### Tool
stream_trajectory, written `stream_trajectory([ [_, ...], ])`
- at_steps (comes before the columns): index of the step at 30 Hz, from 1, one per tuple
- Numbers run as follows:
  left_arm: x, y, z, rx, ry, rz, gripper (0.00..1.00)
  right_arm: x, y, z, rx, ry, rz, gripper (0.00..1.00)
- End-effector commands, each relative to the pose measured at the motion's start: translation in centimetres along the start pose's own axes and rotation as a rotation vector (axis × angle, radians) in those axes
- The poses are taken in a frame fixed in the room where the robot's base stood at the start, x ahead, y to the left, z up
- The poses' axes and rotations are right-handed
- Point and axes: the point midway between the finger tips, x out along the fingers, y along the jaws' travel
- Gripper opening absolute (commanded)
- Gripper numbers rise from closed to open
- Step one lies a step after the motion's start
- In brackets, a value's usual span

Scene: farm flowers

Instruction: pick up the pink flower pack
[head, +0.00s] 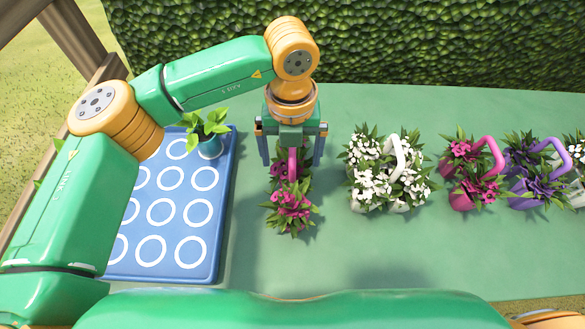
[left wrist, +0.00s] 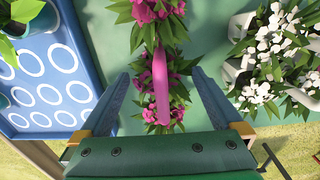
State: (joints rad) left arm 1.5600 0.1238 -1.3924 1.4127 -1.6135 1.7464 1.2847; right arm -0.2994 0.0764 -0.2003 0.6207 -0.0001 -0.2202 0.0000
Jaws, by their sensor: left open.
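A pink flower pack (head: 292,212) with a pink handle stands on the green table, just right of the blue tray. My left gripper (head: 291,160) is above it, pointing down, with its fingers apart on either side of the handle. In the left wrist view the pink handle (left wrist: 161,85) lies between the two open fingers (left wrist: 163,85), with pink blooms and leaves around it. A second pink flower pack (head: 472,172) stands farther right. My right gripper is not in view.
The blue tray (head: 226,205) with white rings lies at left and holds a green potted plant (head: 208,130). A white flower pack (head: 388,172) and a purple one (head: 537,172) stand to the right. A hedge (head: 430,40) rises behind the table (head: 370,255), whose front is clear.

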Motion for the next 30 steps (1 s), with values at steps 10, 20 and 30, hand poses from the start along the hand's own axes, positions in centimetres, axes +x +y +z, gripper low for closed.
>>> stream_trajectory([
  [10, 4.5, -0.3, -0.6, 0.001, 0.002, -0.004, 1.00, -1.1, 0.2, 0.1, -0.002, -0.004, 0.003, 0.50],
  [20, 4.5, -0.3, -0.6, 0.001, 0.003, -0.005, 0.46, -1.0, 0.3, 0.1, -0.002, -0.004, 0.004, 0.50],
  [30, 4.4, -0.3, -0.6, 0.001, 0.002, -0.006, 0.00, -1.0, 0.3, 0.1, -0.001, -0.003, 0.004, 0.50],
])
